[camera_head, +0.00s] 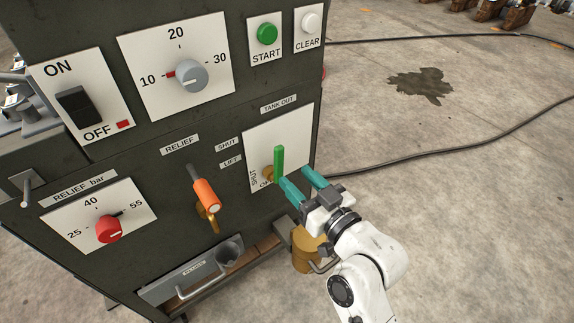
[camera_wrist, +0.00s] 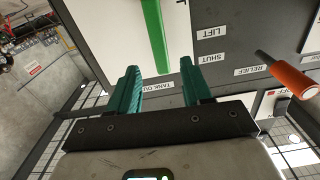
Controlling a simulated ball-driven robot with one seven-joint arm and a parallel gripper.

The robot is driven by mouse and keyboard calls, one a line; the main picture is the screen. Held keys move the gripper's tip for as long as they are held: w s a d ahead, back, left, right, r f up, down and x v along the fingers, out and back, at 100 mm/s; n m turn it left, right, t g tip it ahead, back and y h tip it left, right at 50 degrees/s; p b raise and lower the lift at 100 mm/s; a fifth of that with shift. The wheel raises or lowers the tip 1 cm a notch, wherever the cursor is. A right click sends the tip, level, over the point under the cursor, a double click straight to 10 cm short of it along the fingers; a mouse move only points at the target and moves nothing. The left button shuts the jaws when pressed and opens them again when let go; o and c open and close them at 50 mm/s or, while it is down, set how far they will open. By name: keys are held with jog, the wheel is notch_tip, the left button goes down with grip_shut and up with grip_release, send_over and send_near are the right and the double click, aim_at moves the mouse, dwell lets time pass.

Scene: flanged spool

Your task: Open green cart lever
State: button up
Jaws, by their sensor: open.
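The green lever (camera_head: 279,158) stands upright on a white plate under the "TANK OUT" label, on the front of the dark cart. Its brass pivot is at its lower end, partly hidden by my gripper. My gripper (camera_head: 296,178) is open with teal fingers, just right of the lever's lower part. In the wrist view, the green lever (camera_wrist: 152,35) reaches down from the top edge, its end showing between the fingertips of my gripper (camera_wrist: 159,68). Nothing is gripped. I cannot tell whether a finger touches the lever.
An orange-handled relief lever (camera_head: 206,195) sticks out left of the green one. Above are a grey dial (camera_head: 191,75) and the green START button (camera_head: 267,33). A red knob (camera_head: 109,229) is lower left. The floor to the right is open, with hoses.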

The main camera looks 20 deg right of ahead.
jog(key=shift+v, duration=1.55)
jog(key=s+d+f+g+h, duration=0.1)
jog(key=s+d+f+g, duration=0.1)
jog(key=s+f+g, duration=0.5)
jog(key=s+d+f+m+g+h, duration=0.1)
jog(key=s+d+f+g+h, duration=0.2)
jog(key=s, duration=0.4)
jog(key=s+d+f+m+g, duration=0.1)
jog(key=s+d+f+g, duration=0.2)
jog(key=s+f, duration=0.3)
jog(key=s+d+f+m+g+h, duration=0.2)
jog(key=s+d+f+g, duration=0.15)
jog(key=s, duration=0.35)
notch_tip(320, 180, up, 22)
jog(key=p, duration=2.2)
jog(key=shift+w+n, duration=0.15)
jog(key=shift+n, duration=0.15)
jog(key=shift+f, duration=0.1)
